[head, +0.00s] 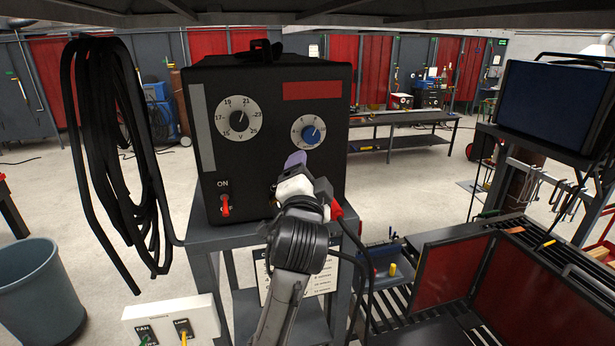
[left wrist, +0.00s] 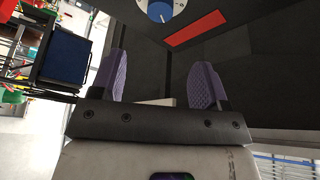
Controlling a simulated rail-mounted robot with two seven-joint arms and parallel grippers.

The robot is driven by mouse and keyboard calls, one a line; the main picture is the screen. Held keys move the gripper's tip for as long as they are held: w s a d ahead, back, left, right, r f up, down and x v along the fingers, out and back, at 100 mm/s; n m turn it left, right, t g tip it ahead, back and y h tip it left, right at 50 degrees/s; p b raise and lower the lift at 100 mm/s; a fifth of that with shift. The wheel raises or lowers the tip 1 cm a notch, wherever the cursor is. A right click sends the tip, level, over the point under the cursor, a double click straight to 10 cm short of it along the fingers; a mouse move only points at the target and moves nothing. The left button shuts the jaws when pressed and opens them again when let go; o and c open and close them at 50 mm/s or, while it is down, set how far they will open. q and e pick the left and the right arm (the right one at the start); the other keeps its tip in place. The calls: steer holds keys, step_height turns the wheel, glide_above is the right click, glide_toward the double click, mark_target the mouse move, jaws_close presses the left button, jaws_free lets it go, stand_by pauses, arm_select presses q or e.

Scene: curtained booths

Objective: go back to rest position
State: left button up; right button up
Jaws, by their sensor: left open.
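My left gripper (head: 293,162) is in front of the lower right part of the black welding machine's face (head: 255,175), just below its blue knob (head: 311,134). In the left wrist view my left gripper (left wrist: 158,80) has its two purple fingers spread apart, with nothing held between them. The blue knob (left wrist: 159,11) shows beyond the fingers at the top of that view, beside a red label (left wrist: 195,30). I cannot tell whether the fingers touch the machine. My right gripper is not in view.
The machine stands on a grey cart (head: 205,238). Coiled black cable (head: 110,150) hangs at left. A FAN and LAMP switch box (head: 170,322) is low in front, and a bin (head: 40,290) at lower left. A slatted bench (head: 400,322) with red panels is at right.

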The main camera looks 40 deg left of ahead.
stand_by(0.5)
arm_select(q)
steer(key=s+d+f+n+g+h, duration=0.1)
steer(key=s+d+f+h, duration=0.25)
steer(key=f, duration=0.35)
steer(key=s+d+f+n+g+h, duration=0.1)
steer(key=s+d+f+h, duration=0.25)
steer(key=f, duration=0.35)
steer(key=s+d+f+n+g+h, duration=0.2)
steer(key=d+f+h, duration=0.2)
steer(key=f, duration=0.3)
steer(key=s+d+f+m+g+h+p, duration=0.1)
steer(key=s+f+g, duration=0.8)
steer(key=s+f, duration=1.7)
steer(key=shift+s+d+f+p, duration=0.35)
steer(key=shift+s+d+p, duration=0.25)
steer(key=shift+d+p, duration=0.1)
